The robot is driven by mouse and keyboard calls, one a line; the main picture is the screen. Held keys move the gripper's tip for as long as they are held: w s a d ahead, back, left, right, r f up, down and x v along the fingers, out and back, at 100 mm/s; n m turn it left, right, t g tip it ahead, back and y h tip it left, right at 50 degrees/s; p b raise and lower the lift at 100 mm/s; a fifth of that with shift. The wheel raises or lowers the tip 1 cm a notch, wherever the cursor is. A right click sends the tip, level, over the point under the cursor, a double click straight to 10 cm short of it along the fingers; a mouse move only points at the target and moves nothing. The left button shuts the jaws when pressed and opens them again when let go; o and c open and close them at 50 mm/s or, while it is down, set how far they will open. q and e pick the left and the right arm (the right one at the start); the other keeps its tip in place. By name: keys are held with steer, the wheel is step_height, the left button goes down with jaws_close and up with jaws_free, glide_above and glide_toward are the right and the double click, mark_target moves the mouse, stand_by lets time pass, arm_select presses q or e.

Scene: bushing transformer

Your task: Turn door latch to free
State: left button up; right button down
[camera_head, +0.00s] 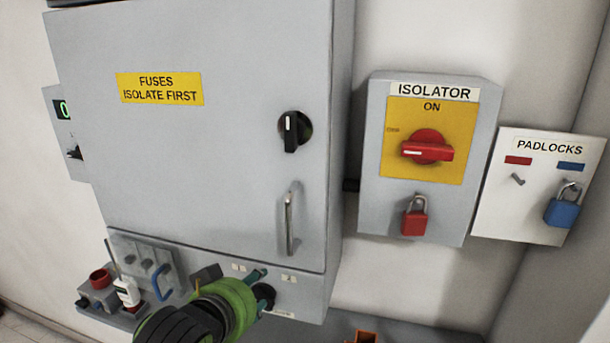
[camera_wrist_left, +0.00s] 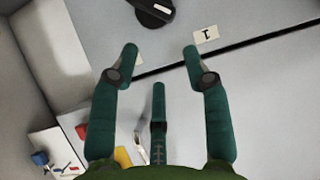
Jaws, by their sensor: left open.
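The door latch (camera_head: 291,131) is a black knob with a white mark on the right side of the grey cabinet door (camera_head: 190,170) in the head view. Its grip stands upright. A metal pull handle (camera_head: 289,222) is below it. My left gripper (camera_head: 260,280) is low in front of the panel under the door, well below the latch. Its green fingers are spread and empty in the left wrist view (camera_wrist_left: 160,62). A black panel knob (camera_wrist_left: 153,10) is just beyond the fingertips, apart from them. My right gripper is not in view.
A blue padlock (camera_head: 562,208) hangs on the padlocks board (camera_head: 512,215). Small items sit on a shelf at lower left, including a white device (camera_head: 127,291).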

arm_select(q)
step_height(320, 180, up, 13)
steer(key=s+d+t+h, duration=0.1)
steer(key=t, duration=0.2)
steer(key=m+t+h+p, duration=0.1)
steer(key=m+t+h, duration=0.1)
steer(key=t, duration=0.1)
glide_toward(291, 134)
steer(key=x, duration=0.3)
steer(key=p+x, duration=0.3)
steer(key=x, duration=0.3)
steer(key=shift+r, duration=0.1)
steer(key=shift+w, duration=0.2)
steer(key=shift+d, duration=0.15)
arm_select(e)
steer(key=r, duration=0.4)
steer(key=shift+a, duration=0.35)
arm_select(q)
steer(key=c, duration=1)
